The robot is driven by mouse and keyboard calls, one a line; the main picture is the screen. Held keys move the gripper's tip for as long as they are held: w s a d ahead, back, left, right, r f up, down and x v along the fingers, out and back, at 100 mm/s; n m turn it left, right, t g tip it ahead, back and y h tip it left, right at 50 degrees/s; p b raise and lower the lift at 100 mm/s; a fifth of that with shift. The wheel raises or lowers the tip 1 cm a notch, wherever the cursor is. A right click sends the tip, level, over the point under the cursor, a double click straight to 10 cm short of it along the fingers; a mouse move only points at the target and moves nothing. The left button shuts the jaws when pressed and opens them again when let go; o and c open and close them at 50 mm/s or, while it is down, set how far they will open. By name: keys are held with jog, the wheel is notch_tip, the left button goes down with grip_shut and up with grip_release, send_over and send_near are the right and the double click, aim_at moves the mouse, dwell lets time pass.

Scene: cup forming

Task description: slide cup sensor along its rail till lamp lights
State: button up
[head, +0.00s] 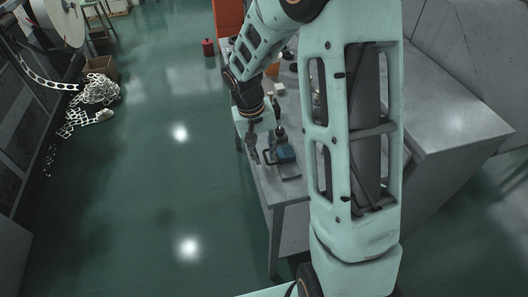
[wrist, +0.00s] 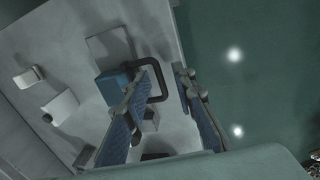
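I cannot pick out the cup sensor, its rail or the lamp with certainty. My gripper (wrist: 165,84) is open, its two blue-padded fingers apart in the wrist view. In the head view my gripper (head: 266,143) hangs low over the bench's left edge. A blue block with a dark bent handle (wrist: 112,86) lies just left of the fingers in the wrist view; the left finger partly overlaps it. The same blue block (head: 283,153) shows in the head view just beyond the fingertips. A small dark and grey part (wrist: 150,121) shows between the fingers; I cannot tell whether they touch it.
The grey bench (head: 288,191) carries small light blocks (wrist: 60,106), left in the wrist view. My arm hides much of the bench in the head view. The green floor (head: 165,190) left of it is clear, with pale scrap (head: 97,91) farther off.

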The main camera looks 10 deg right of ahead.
jog(key=shift+r, duration=0.1)
notch_tip(320, 180, up, 12)
jog(key=a, duration=0.2)
dwell(0.4)
jog(key=shift+w, duration=0.1)
